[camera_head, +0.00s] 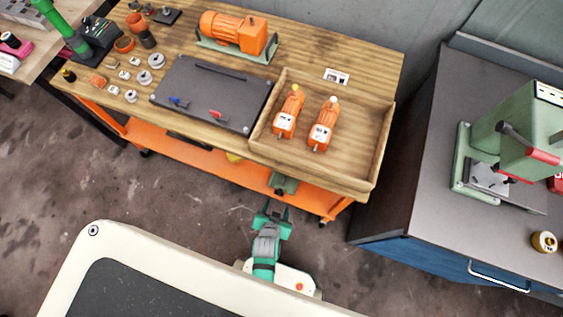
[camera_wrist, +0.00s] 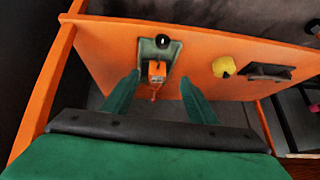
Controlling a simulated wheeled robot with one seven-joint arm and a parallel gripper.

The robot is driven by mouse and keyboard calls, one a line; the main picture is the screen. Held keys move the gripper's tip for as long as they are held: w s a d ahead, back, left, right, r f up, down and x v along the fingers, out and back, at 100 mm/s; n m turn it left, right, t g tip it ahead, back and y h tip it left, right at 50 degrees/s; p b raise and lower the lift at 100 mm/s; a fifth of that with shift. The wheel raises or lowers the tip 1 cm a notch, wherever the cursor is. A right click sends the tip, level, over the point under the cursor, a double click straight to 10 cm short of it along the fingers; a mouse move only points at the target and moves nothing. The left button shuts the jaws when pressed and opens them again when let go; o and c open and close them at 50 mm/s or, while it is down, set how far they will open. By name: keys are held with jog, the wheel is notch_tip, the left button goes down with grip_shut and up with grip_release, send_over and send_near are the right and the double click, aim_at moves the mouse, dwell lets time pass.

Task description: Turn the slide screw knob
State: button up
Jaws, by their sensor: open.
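A grey-green device (camera_wrist: 160,50) shows in the wrist view on the orange lower shelf, just ahead of my gripper. It has a round black knob (camera_wrist: 162,41) at its far end and a small orange block (camera_wrist: 157,70) at its near end. I cannot tell for certain which part is the slide screw knob. The device also shows in the head view (camera_head: 285,184), partly hidden below the workbench edge. My gripper (camera_wrist: 159,80) is open, with its two green fingers apart on either side of the orange block's line. In the head view my gripper (camera_head: 273,208) is just in front of the bench.
The workbench (camera_head: 350,55) overhangs the shelf and carries a wooden tray (camera_head: 347,160) with two orange tools. A yellow object (camera_wrist: 224,67) and a dark object (camera_wrist: 268,72) are right of the device. A blue cabinet (camera_head: 430,262) stands right; the floor between is clear.

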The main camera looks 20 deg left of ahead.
jog(key=s+d+r+t, duration=0.1)
jog(key=s+r, duration=0.1)
jog(key=r, duration=0.3)
jog(key=s+d+r+t, duration=0.1)
jog(key=d+r, duration=0.1)
jog(key=r, duration=0.3)
jog(key=shift+s+d+t, duration=0.25)
jog(key=shift+s+t, duration=0.05)
jog(key=shift+s, duration=0.05)
